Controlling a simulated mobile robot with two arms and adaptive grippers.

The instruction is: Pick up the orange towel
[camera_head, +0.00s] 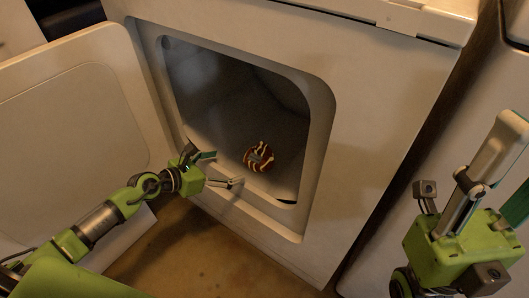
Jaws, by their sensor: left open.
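A small rounded orange-brown thing with pale stripes (259,157) lies inside the open machine, on the drum floor near the front. It looks more like a ring or doughnut than a spread towel; I cannot tell if it is the orange towel. My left gripper (227,169) is open and empty at the lower left of the opening, its fingers pointing right towards the striped thing, apart from it in the picture. My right gripper (490,165) is at the right edge, pointing up, away from the opening; its jaw state is unclear.
The white front-loading machine (385,105) has a square opening with a raised rim (318,130). Its door (75,110) stands open to the left, behind my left arm. Another white appliance (475,90) stands at the right. Brown floor (190,255) shows below.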

